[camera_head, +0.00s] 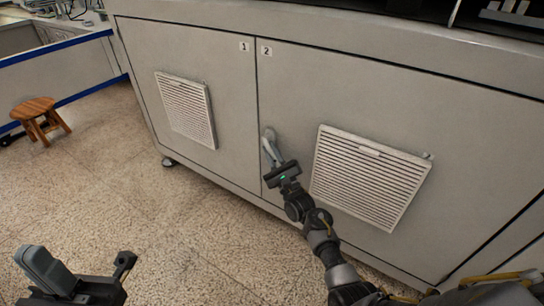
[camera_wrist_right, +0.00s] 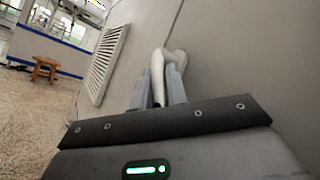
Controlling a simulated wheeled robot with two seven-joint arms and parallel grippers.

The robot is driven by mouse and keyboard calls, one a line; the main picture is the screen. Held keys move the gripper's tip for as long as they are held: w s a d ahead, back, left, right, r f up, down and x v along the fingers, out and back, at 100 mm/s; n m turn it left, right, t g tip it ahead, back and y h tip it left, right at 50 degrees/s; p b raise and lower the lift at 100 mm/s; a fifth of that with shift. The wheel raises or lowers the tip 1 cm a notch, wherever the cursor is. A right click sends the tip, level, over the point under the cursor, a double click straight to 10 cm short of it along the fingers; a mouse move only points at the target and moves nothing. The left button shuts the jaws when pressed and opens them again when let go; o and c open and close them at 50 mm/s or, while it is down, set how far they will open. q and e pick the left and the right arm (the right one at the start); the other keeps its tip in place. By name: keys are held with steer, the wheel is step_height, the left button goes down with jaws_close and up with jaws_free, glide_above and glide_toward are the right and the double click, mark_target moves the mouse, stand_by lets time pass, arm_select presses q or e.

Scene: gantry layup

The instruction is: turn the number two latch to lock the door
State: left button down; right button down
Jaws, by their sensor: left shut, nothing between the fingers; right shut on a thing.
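The number two latch (camera_head: 269,133) is a small pale grey handle on the door marked 2 (camera_head: 300,95), close to the seam with the door marked 1 (camera_head: 225,110). My right gripper (camera_head: 273,152) reaches up to it from below. In the right wrist view the latch (camera_wrist_right: 158,72) stands between the two grey fingers of my right gripper (camera_wrist_right: 160,88), which are shut on its lever. The lever looks tilted, and its lower part is partly hidden by the fingers. My left gripper (camera_head: 45,268) is low at the left, shut and empty, above the floor.
Louvred vent panels sit on door 1 (camera_head: 186,109) and door 2 (camera_head: 368,177), the latter just right of my right wrist. A wooden stool (camera_head: 38,115) stands at the far left. The speckled floor (camera_head: 130,190) before the cabinet is clear.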

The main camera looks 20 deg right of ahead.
steer(key=shift+f, duration=0.1)
stand_by(0.3)
steer(key=c, duration=1.4)
jaws_free()
steer(key=p+v, duration=0.2)
steer(key=v, duration=0.8)
steer(key=shift+s+f, duration=0.25)
steer(key=shift+s, duration=0.1)
